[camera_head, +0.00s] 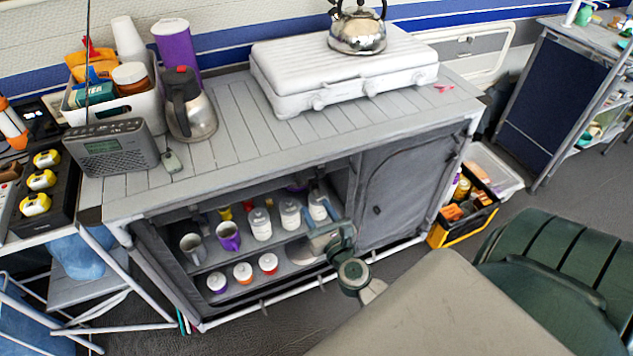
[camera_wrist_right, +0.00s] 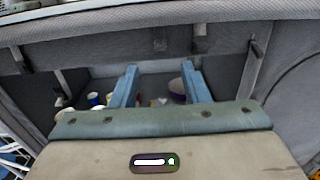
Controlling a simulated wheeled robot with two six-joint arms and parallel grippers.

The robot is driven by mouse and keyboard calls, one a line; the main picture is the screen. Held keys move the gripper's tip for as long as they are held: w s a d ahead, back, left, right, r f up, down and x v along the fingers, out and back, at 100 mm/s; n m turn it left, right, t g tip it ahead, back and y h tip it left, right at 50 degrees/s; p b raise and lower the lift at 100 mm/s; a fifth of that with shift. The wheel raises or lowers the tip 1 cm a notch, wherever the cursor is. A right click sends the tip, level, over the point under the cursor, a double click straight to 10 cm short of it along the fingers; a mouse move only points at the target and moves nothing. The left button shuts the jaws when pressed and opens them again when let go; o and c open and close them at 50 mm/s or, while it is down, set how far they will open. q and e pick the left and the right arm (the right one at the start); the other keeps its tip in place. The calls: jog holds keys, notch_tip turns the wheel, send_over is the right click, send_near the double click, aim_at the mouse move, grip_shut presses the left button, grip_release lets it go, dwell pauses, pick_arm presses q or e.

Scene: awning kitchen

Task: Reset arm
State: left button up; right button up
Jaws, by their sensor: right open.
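My right gripper (camera_head: 318,192) reaches into the open front of the grey fabric cabinet (camera_head: 270,155), beside the white-lidded jars on the upper shelf. In the right wrist view, its two blue fingers (camera_wrist_right: 158,70) stand wide apart and point into the open compartment. Nothing shows gripped between them. A purple round thing (camera_wrist_right: 178,87) shows behind the right finger; I cannot tell whether it touches. My left gripper is not in view.
White-lidded jars (camera_head: 260,225), a purple mug (camera_head: 228,237) and a grey mug (camera_head: 193,247) stand on the upper shelf. Small jars (camera_head: 243,272) stand below. A closed fabric door (camera_head: 405,185) is right of the opening. The cabinet's top edge (camera_wrist_right: 160,27) spans above the fingers.

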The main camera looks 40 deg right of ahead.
dwell(0.3)
jog(key=s+a+f+n+g+y, duration=0.2)
jog(key=s+f+n, duration=0.1)
jog(key=f+n, duration=0.6)
jog(key=s+a+f+n+g+y+p, duration=0.1)
jog(key=s+f+n+g, duration=0.25)
jog(key=f+n, duration=0.5)
jog(key=s+a+f+n+g+y, duration=0.2)
jog(key=s+f+n, duration=0.3)
jog(key=f, duration=0.6)
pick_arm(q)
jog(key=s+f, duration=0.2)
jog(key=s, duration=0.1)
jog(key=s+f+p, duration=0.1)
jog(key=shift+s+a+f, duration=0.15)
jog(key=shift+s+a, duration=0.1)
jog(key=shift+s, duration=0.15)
pick_arm(e)
jog(key=s+d+f+n+g, duration=0.1)
jog(key=s+f+n+g, duration=0.3)
jog(key=s+f+n, duration=0.4)
jog(key=s+d+f+n+g+h, duration=0.1)
jog(key=s+f+n+g, duration=0.3)
jog(key=s+f+n, duration=0.4)
jog(key=s, duration=0.5)
jog(key=shift+s+f+n, duration=0.3)
jog(key=shift+s+n, duration=0.05)
